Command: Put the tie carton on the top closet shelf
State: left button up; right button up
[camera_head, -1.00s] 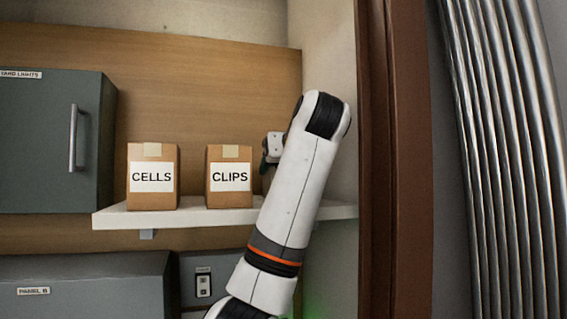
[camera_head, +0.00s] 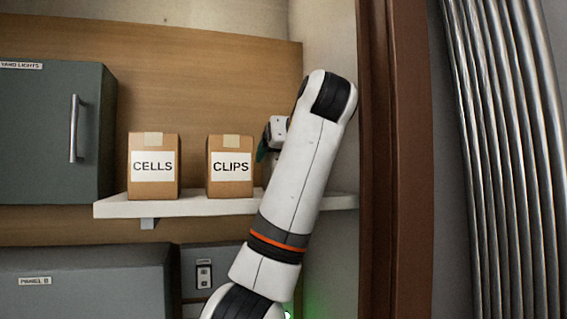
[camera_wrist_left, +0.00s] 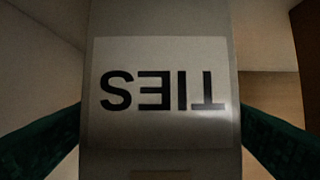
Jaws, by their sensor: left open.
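The tie carton (camera_wrist_left: 160,55) fills the middle of the left wrist view, its white TIES label upside down there. My left gripper (camera_wrist_left: 160,140) is open, with one dark green finger on each side of the carton. I cannot tell whether the fingers touch it. In the head view my left gripper (camera_head: 264,146) is mostly behind my white arm, just right of the CLIPS carton, above the white shelf (camera_head: 120,208). The tie carton is hidden there by my arm, so I cannot see what it rests on. My right gripper is not in view.
The CELLS carton (camera_head: 153,186) and the CLIPS carton (camera_head: 231,187) stand on the shelf. A grey cabinet (camera_head: 50,130) is at left, and a PANEL B box (camera_head: 90,290) is below. A brown door frame (camera_head: 392,150) and metal pipes (camera_head: 505,150) are at right.

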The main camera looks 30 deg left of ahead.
pick_arm(q)
jog(key=b+v, duration=0.2)
jog(key=v, duration=0.3)
jog(key=shift+s+d, duration=0.1)
jog(key=shift+d, duration=0.15)
jog(key=shift+s+d+r, duration=0.1)
jog(key=shift+s+d, duration=0.05)
